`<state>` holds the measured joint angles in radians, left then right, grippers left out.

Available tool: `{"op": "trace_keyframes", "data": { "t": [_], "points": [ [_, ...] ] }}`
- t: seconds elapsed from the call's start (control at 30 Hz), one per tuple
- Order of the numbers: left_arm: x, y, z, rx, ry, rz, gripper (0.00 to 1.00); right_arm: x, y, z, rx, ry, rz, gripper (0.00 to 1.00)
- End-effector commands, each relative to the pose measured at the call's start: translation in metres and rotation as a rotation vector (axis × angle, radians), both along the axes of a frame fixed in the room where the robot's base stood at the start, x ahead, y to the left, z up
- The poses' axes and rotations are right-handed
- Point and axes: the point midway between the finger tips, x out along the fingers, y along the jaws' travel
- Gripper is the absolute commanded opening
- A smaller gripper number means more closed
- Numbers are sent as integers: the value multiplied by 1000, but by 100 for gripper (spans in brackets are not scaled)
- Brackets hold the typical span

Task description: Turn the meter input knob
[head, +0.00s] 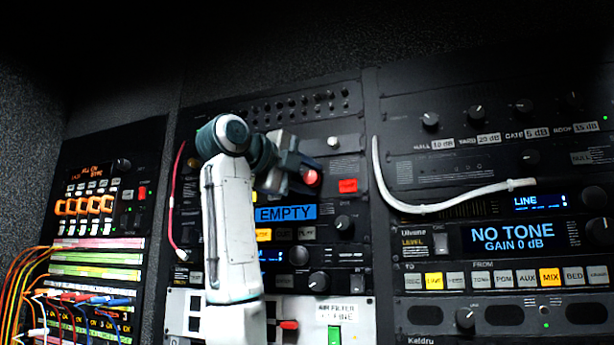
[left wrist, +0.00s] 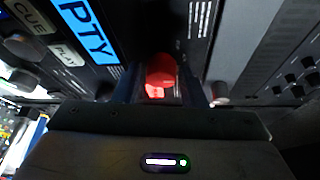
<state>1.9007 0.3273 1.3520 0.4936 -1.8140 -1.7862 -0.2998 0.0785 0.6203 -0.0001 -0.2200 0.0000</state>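My left gripper (head: 298,172) is in front of the middle rack, just above the blue EMPTY display (head: 286,213). A round red knob or button (head: 312,177) shows at its fingertips. In the left wrist view this red piece (left wrist: 161,70) sits between the dark fingers, which stand apart with gaps beside it; contact is not clear. No label reading "meter input" is legible. On the right rack, a dark knob (head: 595,197) sits beside the LINE display (head: 540,202), and a larger knob (head: 598,231) beside the NO TONE display (head: 513,236). My right gripper is not in view.
A lit red button (head: 348,186) is right of the gripper. A white cable (head: 440,207) loops across the right rack. A red cable (head: 172,200) hangs on the middle rack. Coloured patch cables (head: 30,270) crowd the lower left. My left arm hides part of the middle rack.

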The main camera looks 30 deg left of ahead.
Motion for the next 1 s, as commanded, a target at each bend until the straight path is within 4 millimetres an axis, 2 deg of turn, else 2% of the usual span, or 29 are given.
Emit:
{"op": "trace_keyframes", "data": {
  "t": [0.3, 0.43, 0.57, 0.8, 1.0],
  "points": [
    [-1, 0, 1, -1, -3, 0, 50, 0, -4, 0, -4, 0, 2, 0],
    [-8, 1, 0, -1, -4, 0, 50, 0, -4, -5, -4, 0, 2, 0],
    [-28, 5, 0, -1, -6, 1, 50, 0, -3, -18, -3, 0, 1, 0],
    [-76, 15, 5, -1, -6, 1, 50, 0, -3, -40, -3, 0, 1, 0],
    [-100, 19, 10, 0, -2, 1, 50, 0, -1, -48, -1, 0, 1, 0]
  ]
}}
